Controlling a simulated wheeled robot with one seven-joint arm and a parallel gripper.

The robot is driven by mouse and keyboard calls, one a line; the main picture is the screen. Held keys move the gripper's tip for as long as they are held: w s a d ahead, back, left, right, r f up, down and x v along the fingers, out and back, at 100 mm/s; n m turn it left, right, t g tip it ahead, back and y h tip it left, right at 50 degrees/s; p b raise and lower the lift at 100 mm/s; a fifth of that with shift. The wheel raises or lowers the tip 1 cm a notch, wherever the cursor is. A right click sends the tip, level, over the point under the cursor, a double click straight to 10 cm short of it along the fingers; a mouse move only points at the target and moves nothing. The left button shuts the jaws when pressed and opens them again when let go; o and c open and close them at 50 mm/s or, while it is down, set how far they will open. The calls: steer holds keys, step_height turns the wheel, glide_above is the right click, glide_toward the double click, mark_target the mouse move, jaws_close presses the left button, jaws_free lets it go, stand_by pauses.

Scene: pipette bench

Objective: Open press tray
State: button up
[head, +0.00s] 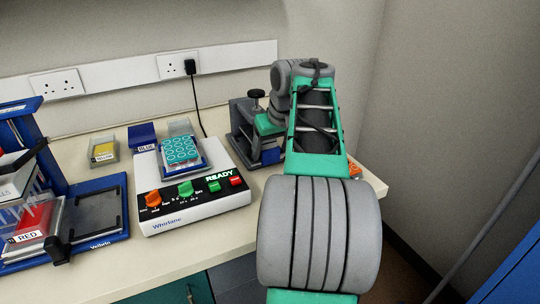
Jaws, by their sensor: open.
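A grey bench device (241,122) with a black knob (257,95) on top stands at the bench's right end, and I take it to be the press. A dark blue part (271,156) shows low at its front; I cannot tell whether it is the tray or how far it is out. My arm covers the device's right side. A green part of my gripper (267,126) seems to show in front of the device. Its fingertips are mostly hidden, so contact with the tray cannot be told. I see nothing held.
A white Whirlane machine (192,211) with orange and green knobs carries a teal-topped rack (181,149). A blue Vellato stand (107,239) with a red-labelled box (32,235) is at left. Yellow (103,151) and blue (143,135) boxes stand behind. The wall closes the right side.

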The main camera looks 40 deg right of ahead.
steer(key=shift+w+f, duration=0.2)
steer(key=shift+f, duration=0.2)
jaws_close()
stand_by(0.5)
